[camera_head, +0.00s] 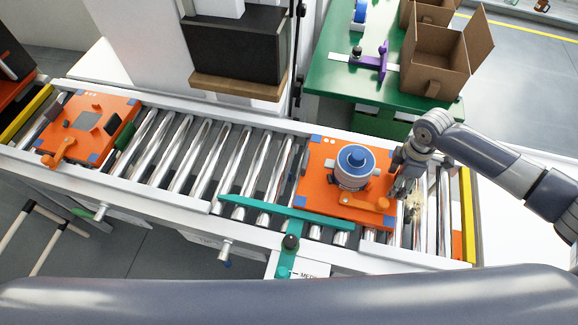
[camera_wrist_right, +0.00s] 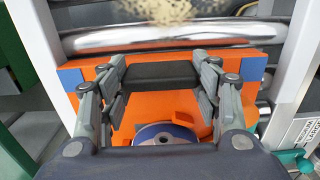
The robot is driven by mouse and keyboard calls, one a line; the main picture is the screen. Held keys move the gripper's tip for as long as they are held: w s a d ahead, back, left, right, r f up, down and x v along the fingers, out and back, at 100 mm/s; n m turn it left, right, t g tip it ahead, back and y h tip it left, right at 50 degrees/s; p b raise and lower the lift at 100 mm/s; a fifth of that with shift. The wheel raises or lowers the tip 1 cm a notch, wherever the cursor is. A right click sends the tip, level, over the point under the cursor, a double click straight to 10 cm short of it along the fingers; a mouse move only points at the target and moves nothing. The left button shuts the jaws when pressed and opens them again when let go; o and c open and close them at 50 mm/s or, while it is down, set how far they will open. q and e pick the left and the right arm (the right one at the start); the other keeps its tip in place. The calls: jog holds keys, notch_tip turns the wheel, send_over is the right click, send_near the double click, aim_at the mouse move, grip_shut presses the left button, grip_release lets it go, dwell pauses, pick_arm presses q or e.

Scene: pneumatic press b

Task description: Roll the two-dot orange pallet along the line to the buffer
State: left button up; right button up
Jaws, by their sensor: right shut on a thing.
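An orange pallet (camera_head: 318,181) with blue corner patches lies on the roller line at right of centre. It carries a metal cylinder with a blue top (camera_head: 354,162). A second orange pallet (camera_head: 72,127) lies near the line's left end, with small white dots at its far edge. I cannot read dots on the right pallet. My right gripper (camera_head: 400,190) is at the right pallet's right edge. In the right wrist view, its fingers (camera_wrist_right: 161,82) are closed around a black block at the edge of the orange pallet (camera_wrist_right: 160,112). My left gripper is not in view.
Bare rollers (camera_head: 200,158) separate the pallets. A teal bar (camera_head: 285,212) with a black-knobbed lever lies along the near rail beside the right pallet. A yellow end piece (camera_head: 467,205) closes the right end. A dark press block (camera_head: 238,48) overhangs behind the line. A green table (camera_head: 345,75) holds cardboard boxes.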

jog(key=shift+s+d+p, duration=0.2)
jog(key=shift+s+d, duration=0.05)
jog(key=shift+d, duration=0.5)
jog(key=shift+s+d+p, duration=0.2)
jog(key=shift+s+d, duration=0.05)
jog(key=shift+d, duration=0.55)
jog(key=shift+s+d+p, duration=0.2)
jog(key=shift+s+d, duration=0.05)
jog(key=shift+d, duration=0.5)
jog(key=shift+s+d+f+p, duration=0.15)
jog(key=shift+s+d, duration=0.1)
jog(key=shift+d, duration=0.65)
jog(key=shift+s+d+r+p, duration=0.1)
jog(key=shift+s+d, duration=0.2)
jog(key=shift+d, duration=0.65)
jog(key=shift+s+d+f+p, duration=0.15)
jog(key=shift+s+d, duration=0.1)
jog(key=shift+d, duration=0.65)
jog(key=shift+r, duration=0.1)
jog(key=shift+d, duration=0.15)
